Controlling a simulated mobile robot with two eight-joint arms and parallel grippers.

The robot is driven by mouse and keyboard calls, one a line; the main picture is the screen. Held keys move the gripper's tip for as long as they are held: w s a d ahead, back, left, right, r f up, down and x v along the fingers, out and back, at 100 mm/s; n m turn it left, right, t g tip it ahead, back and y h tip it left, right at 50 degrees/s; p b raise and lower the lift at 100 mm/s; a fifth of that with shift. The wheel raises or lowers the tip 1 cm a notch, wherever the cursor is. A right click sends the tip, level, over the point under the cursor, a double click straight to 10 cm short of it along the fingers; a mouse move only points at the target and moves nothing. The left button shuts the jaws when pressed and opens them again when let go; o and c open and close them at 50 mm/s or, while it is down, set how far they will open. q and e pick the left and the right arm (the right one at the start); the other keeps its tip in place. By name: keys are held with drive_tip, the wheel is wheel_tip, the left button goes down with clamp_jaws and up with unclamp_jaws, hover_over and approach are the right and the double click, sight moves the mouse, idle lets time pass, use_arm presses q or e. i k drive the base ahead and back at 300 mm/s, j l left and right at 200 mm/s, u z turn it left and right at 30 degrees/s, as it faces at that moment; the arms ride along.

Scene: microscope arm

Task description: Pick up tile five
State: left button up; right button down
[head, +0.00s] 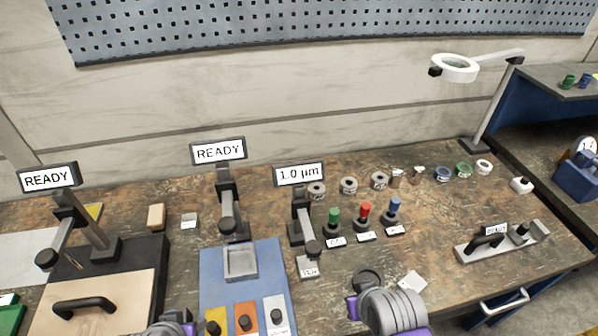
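No tile carries a number that I can read as five. A small pale square tile (413,283) lies flat on the bench just right of my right gripper. Another small light tile (189,220) lies behind, left of the middle stand. A small grey labelled block (308,267) sits in front of the 1.0 µm stand. My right gripper (367,280) is over the front of the bench, its fingers mostly hidden by its own grey and purple wrist. My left gripper (172,328) just shows at the bottom edge, largely cut off. I see nothing held in either.
A blue board (268,262) with yellow, orange and white pieces stands at centre. Two READY displays (219,150) rise on stands. Green, red and blue knobs (365,212) and several rolls stand behind. A ring lamp (454,67) overhangs the right.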

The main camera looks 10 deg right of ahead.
sight(412, 280)
drive_tip(key=z, duration=1.7)
drive_tip(key=l+u, duration=0.35)
drive_tip(key=k+l+u, duration=0.15)
drive_tip(key=l+u, duration=0.25)
drive_tip(key=l, duration=0.15)
drive_tip(key=k+l+u, duration=0.15)
drive_tip(key=l+u, duration=0.2)
drive_tip(key=i+j, duration=0.35)
